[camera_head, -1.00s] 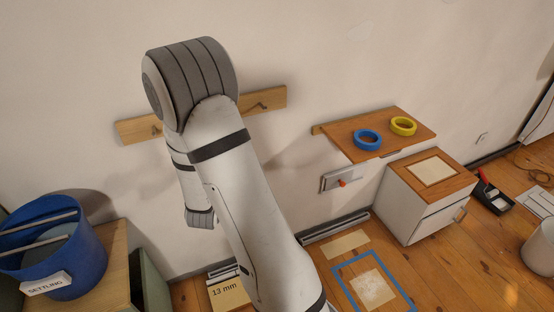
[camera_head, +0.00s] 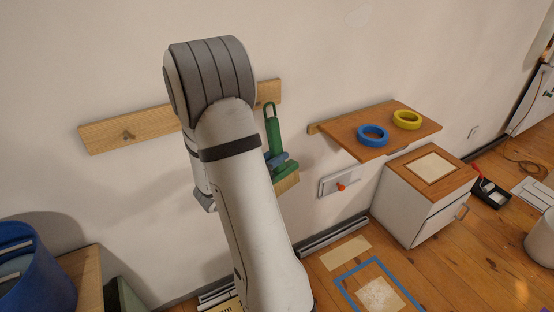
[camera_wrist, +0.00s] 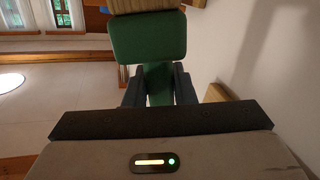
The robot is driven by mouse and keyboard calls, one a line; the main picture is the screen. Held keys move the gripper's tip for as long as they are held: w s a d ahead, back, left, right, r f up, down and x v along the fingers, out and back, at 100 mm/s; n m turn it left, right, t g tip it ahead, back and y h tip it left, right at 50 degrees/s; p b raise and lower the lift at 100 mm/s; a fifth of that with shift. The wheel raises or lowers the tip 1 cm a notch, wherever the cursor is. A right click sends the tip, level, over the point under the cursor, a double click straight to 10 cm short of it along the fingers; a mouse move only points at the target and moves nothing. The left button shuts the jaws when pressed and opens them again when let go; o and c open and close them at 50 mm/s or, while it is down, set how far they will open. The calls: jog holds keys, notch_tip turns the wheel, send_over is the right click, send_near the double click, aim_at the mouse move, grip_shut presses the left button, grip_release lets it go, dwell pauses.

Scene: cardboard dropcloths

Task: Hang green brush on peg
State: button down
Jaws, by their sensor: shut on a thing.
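My gripper (camera_head: 276,161) is shut on the green brush (camera_head: 273,130), seen beside my arm in the head view. The brush is roughly upright, its looped handle end up and its pale bristles down. In the wrist view, my gripper (camera_wrist: 159,84) has its dark fingers on both sides of the handle, below the wide green brush head (camera_wrist: 150,38). The wooden peg rail (camera_head: 155,123) is on the wall. A peg (camera_head: 128,135) shows at its left. The handle's top is near the rail's right end; my arm covers the rail's middle. Contact with a peg cannot be told.
A wall shelf (camera_head: 385,121) with blue tape (camera_head: 373,137) and yellow tape (camera_head: 407,121) is at the right. Below are a wall switch with a red knob (camera_head: 341,186) and a white cabinet (camera_head: 407,205). A blue bucket (camera_head: 40,285) stands lower left.

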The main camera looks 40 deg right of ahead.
jog(key=w+d+f+b, duration=0.1)
jog(key=w+d+f, duration=0.1)
jog(key=w, duration=0.5)
jog(key=shift+w, duration=0.25)
dwell(0.6)
jog(key=shift+f, duration=0.1)
dwell(0.5)
jog(key=c, duration=1.1)
grip_release()
jog(key=shift+a, duration=0.15)
